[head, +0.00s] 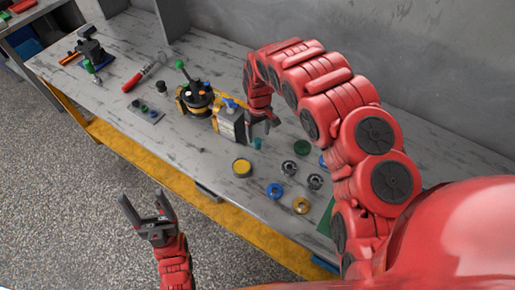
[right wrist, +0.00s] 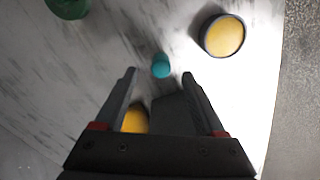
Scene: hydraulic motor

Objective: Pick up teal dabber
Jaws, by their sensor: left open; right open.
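The teal dabber (head: 257,143) is small and stands on the grey workbench, just below my right gripper (head: 262,124) in the head view. In the right wrist view the teal dabber (right wrist: 160,66) shows as a small rounded teal shape near the level of the fingertips of my open right gripper (right wrist: 159,76), between their lines. The fingers are apart on both sides of it and do not visibly touch it. My left gripper (head: 147,212) is open and empty, over the floor in front of the bench.
A yellow-topped round part (head: 242,167) lies left of the dabber, with a dark green disc (head: 302,147) to the right. Metal rings and blue and gold parts (head: 302,205) lie nearby. A motor assembly (head: 197,97) and a box (head: 231,123) stand to the left.

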